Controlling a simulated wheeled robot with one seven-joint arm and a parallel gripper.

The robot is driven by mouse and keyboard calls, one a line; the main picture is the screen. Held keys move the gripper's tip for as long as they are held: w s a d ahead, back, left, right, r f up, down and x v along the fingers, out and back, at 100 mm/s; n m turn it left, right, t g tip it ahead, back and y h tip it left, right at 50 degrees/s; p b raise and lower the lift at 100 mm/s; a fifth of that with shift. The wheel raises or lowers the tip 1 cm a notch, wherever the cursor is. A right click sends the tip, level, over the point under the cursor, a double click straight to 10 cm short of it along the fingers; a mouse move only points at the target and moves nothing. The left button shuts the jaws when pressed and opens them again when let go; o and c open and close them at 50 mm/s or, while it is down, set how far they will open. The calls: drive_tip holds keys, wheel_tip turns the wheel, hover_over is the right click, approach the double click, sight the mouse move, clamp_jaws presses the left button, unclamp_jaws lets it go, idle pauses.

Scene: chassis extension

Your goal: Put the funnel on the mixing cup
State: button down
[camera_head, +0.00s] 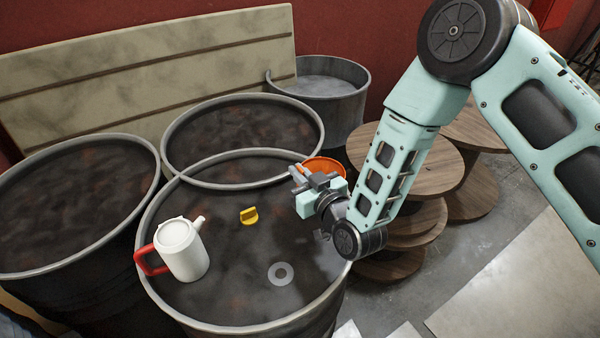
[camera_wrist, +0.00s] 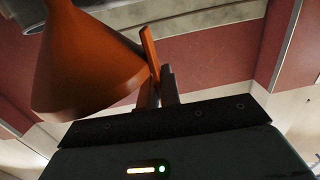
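The orange funnel (camera_head: 326,166) is up at the right rim of the front barrel in the head view, partly hidden behind my gripper (camera_head: 308,178). The fingers of my gripper (camera_wrist: 158,90) are closed around a thin orange tab at the funnel's side. The mixing cup, seen as a white jug (camera_head: 182,255) with a red handle and a spout, stands upright on the front barrel, left of and apart from my gripper.
The front barrel top (camera_head: 238,290) also bears a yellow knob-like piece (camera_head: 249,215) and a pale flat ring (camera_head: 280,273). Other barrels (camera_head: 75,200) stand left and behind. Wooden spools (camera_head: 425,165) stand right.

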drive_tip(key=shift+f, duration=0.4)
drive_tip(key=shift+f+b, duration=0.2)
drive_tip(key=shift+b, duration=0.1)
drive_tip(key=c, duration=1.6)
unclamp_jaws()
drive_tip(key=shift+r, duration=0.1)
drive_tip(key=shift+r, duration=0.1)
